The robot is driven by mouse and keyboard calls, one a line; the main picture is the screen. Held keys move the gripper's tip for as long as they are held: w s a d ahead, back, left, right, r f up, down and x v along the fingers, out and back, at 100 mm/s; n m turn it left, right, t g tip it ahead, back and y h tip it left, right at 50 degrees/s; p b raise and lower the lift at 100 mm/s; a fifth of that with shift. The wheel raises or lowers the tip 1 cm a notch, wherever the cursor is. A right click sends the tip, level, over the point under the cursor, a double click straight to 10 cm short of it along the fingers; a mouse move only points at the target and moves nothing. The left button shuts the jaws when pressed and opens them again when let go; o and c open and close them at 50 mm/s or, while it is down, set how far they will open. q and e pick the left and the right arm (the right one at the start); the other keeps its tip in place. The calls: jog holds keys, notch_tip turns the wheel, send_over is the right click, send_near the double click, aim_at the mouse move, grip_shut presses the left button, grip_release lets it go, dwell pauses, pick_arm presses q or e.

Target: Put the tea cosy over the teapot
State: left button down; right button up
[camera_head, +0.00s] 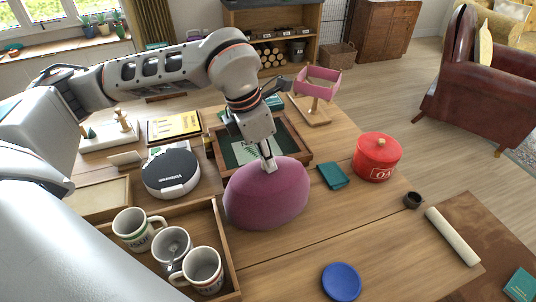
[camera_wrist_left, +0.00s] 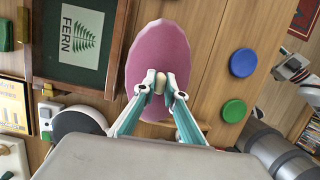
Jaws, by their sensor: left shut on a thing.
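The tea cosy (camera_head: 262,200) is a mauve-pink dome at the middle of the table in the head view. It also shows from above in the left wrist view (camera_wrist_left: 158,48) as a pink oval. My left gripper (camera_head: 268,164) points down and is shut on the pale knob at the cosy's top; its two fingers (camera_wrist_left: 160,86) close around that knob in the wrist view. No teapot shows in either view, and whatever is under the cosy is hidden. I cannot tell whether the cosy touches the table.
A wooden tray (camera_head: 236,273) with mugs stands at the near left of the cosy. A framed FERN picture (camera_head: 233,153) lies behind it. A teal booklet (camera_head: 333,176) and red tin (camera_head: 376,157) are to its right. A blue disc (camera_head: 341,281) lies in front.

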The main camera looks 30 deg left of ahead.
pick_arm(q)
jog(key=c, duration=2)
grip_release()
jog(key=v, duration=1.2)
jog(key=shift+f, duration=0.1)
